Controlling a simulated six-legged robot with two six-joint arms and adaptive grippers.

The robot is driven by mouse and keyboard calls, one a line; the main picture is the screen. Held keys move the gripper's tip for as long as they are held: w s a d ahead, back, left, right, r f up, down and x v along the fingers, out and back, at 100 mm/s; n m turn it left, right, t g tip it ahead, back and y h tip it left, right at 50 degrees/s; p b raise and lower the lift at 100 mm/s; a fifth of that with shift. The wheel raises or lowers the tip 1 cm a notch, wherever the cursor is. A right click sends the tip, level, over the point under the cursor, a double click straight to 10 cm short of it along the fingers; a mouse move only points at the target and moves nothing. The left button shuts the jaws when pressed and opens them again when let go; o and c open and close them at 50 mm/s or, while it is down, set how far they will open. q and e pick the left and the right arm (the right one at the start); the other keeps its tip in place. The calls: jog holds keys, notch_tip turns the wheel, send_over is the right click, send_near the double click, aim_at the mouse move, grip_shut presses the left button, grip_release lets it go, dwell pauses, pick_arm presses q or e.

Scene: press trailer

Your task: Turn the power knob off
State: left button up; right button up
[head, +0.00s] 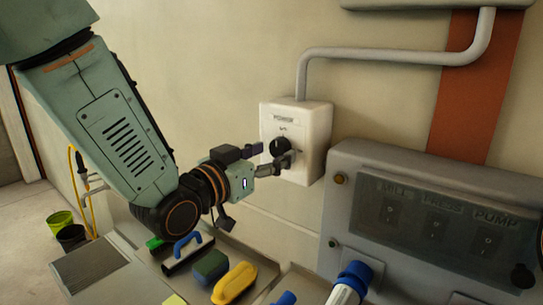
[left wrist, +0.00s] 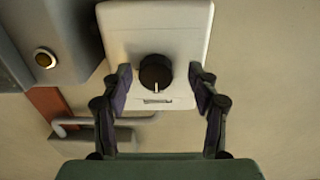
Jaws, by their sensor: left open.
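The black power knob (head: 280,146) sits on a white box (head: 316,138) labelled POWER, fixed to the wall. In the left wrist view the knob (left wrist: 155,73) is round and dark with a pale pointer line, on the white box face (left wrist: 180,22). My left gripper (head: 270,159) is open in front of the box, its fingers at the knob. In the left wrist view its fingertips (left wrist: 160,77) stand on both sides of the knob, with a gap on each side. My right gripper is not in view.
A grey control panel (head: 345,160) labelled MILL, PRESS and PUMP stands right of the box. A grey conduit (head: 380,56) runs above. Below lie a blue-handled tool (head: 187,246), a yellow-handled tool (head: 235,283) and a blue plug (head: 354,275).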

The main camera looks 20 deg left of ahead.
pick_arm(q)
jog(key=shift+w+d+r, duration=0.1)
jog(key=shift+w+d, duration=0.05)
jog(key=shift+d, duration=0.1)
jog(key=shift+d+r, duration=0.1)
jog(key=shift+d, duration=0.05)
jog(key=shift+s+r, duration=0.15)
jog(key=shift+s, duration=0.25)
jog(key=shift+w, duration=0.1)
jog(key=shift+w+a+f, duration=0.25)
jog(key=shift+w, duration=0.1)
jog(key=shift+c, duration=1.4)
jog(key=shift+w, duration=0.1)
jog(key=shift+c, duration=0.8)
jog(key=shift+s+d+r, duration=0.1)
jog(key=shift+s+d, duration=0.1)
jog(key=shift+c, duration=1.4)
jog(key=shift+a, duration=0.1)
jog(key=c, duration=0.4)
jog(key=shift+n+p, duration=0.3)
jog(key=shift+n, duration=0.8)
jog(key=shift+c, duration=0.2)
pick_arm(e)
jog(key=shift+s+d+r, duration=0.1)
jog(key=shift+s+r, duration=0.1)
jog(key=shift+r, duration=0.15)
